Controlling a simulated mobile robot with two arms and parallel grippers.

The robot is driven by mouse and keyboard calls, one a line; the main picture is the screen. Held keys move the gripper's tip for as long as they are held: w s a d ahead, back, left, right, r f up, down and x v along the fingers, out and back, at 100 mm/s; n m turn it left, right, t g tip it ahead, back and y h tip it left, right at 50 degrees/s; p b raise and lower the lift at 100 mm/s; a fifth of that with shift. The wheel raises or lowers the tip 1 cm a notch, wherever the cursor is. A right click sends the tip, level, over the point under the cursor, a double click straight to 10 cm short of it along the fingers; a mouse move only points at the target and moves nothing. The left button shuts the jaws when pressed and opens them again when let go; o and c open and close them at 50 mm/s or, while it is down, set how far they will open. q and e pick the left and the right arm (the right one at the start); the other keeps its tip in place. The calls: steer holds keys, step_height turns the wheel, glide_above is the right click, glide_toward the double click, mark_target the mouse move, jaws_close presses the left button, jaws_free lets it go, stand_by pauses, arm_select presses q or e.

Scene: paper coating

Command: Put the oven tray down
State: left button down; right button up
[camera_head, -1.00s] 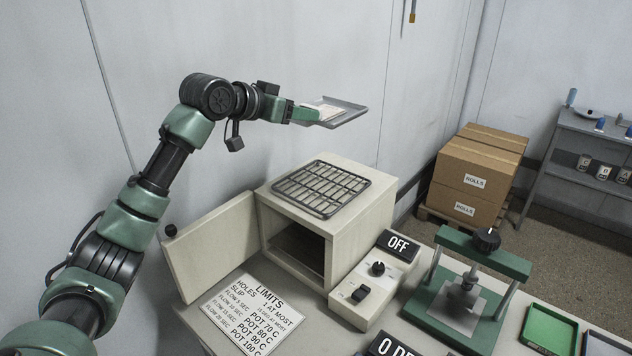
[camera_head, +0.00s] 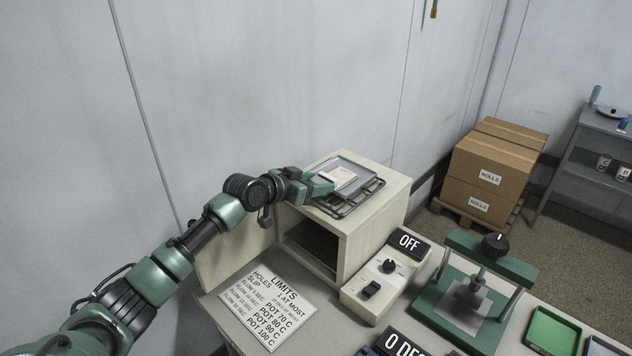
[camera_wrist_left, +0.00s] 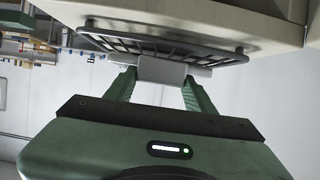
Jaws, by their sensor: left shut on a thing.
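The grey oven tray (camera_head: 361,172) carries a small pale sheet (camera_head: 338,177) and is level over the black wire rack (camera_head: 350,206) on top of the oven (camera_head: 372,228). My left gripper (camera_head: 322,186) is shut on the tray's near-left edge. In the left wrist view my left gripper (camera_wrist_left: 160,76) has its fingers either side of a grey tab of the tray (camera_wrist_left: 163,69), with the rack (camera_wrist_left: 130,44) close by. I cannot tell whether the tray touches the rack. My right gripper is not in view.
The oven's door (camera_head: 232,252) stands open on the left. A limits sign (camera_head: 267,306), a control box reading OFF (camera_head: 385,277) and a green press (camera_head: 478,290) are on the bench. Boxes of rolls (camera_head: 490,175) stand behind to the right.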

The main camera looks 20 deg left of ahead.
arm_select(q)
steer(key=shift+f, duration=0.3)
steer(key=c, duration=0.5)
jaws_free()
steer(key=shift+f, duration=0.1)
steer(key=shift+s+a, duration=0.1)
steer(key=shift+s, duration=0.2)
steer(key=shift+b+v, duration=1.9)
steer(key=shift+v, duration=3.85)
